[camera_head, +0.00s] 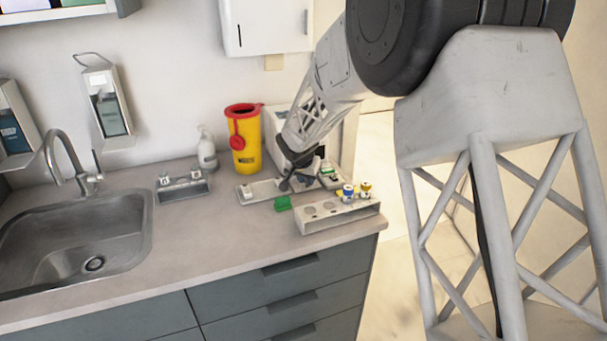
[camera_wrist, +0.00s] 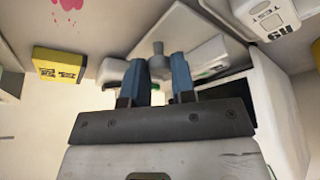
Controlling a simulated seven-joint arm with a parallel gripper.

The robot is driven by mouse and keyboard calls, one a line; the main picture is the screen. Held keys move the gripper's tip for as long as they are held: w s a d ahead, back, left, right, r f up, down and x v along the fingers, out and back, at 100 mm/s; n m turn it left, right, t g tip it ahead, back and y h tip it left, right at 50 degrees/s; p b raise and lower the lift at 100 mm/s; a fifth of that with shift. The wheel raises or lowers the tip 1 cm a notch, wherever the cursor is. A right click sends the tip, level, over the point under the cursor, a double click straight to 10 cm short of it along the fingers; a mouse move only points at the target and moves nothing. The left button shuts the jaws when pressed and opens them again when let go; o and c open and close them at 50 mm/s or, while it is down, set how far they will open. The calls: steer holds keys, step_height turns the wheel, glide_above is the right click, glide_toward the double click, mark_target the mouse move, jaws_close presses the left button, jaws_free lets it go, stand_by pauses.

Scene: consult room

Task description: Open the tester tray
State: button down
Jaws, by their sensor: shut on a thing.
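My gripper (camera_head: 297,182) is low over the back right of the counter. In the wrist view its two blue fingers (camera_wrist: 160,75) are shut on a small grey knob (camera_wrist: 157,48). The knob stands out from a white, tray-like part (camera_wrist: 205,55), which I take to be the tester tray. A white box (camera_head: 350,143), apparently the tester, stands behind my gripper in the head view, partly hidden by my arm. How far the tray is open cannot be told, as the gripper covers much of it.
A white rack (camera_head: 312,226) with blue and yellow-topped items stands at the counter's front right edge. A green block (camera_head: 282,203) and a shallow white tray (camera_head: 262,194) lie left of it. A yellow bin (camera_head: 245,150) and white bottle (camera_head: 207,150) stand behind. The sink (camera_head: 75,240) is left.

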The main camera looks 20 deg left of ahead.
steer(key=shift+s+d, duration=1.65)
steer(key=shift+d, duration=0.05)
steer(key=c, duration=0.9)
jaws_free()
steer(key=shift+c, duration=0.2)
steer(key=shift+r, duration=0.15)
steer(key=v, duration=0.7)
steer(key=shift+s+r, duration=0.2)
steer(key=shift+r, duration=0.05)
